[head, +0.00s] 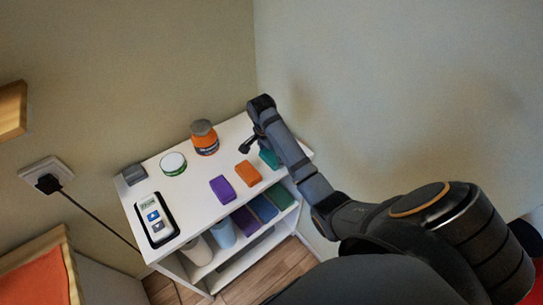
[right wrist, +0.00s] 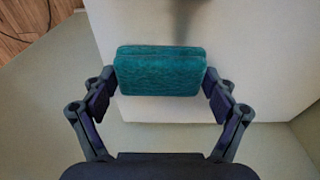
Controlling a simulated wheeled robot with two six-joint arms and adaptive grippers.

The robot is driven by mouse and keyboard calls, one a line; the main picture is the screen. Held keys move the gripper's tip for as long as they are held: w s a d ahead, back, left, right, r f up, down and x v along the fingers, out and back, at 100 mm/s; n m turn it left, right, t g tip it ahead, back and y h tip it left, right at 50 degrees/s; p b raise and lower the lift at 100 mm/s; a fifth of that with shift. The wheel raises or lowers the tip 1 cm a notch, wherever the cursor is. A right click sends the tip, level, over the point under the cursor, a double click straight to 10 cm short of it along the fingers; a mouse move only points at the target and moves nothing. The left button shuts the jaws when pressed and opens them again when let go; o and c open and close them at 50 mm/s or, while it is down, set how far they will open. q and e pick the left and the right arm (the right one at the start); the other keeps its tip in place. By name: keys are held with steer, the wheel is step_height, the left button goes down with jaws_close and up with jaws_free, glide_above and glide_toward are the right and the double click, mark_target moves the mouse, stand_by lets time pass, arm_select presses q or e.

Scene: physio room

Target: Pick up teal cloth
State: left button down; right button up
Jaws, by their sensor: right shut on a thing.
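The teal cloth (right wrist: 160,72) is a folded, flat-edged block between the two fingers of my right gripper (right wrist: 160,90) in the right wrist view. The fingers press on its left and right ends. In the head view the teal cloth (head: 269,158) shows partly at the right end of the white shelf top (head: 198,215), mostly hidden behind my right arm. My right gripper (head: 258,150) is over that end of the shelf top. I cannot tell whether the cloth touches the surface. My left gripper is not in view.
An orange cloth (head: 248,173) and a purple cloth (head: 222,189) lie left of the teal one. An orange jar (head: 204,138), a green-rimmed tin (head: 173,164), a grey block (head: 133,174) and a device (head: 157,220) stand further left. The wall (head: 400,90) is close behind.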

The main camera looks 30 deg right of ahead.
mark_target(273, 155)
steer(key=shift+w+r, duration=0.1)
steer(key=shift+r, duration=0.2)
step_height(273, 155, up, 3)
steer(key=shift+r+p, duration=0.15)
steer(key=shift+p, duration=0.35)
steer(key=s+a+r+p, duration=0.9)
steer(key=s+p, duration=0.1)
steer(key=p, duration=0.2)
steer(key=shift+s+p, duration=0.3)
steer(key=shift+s, duration=0.1)
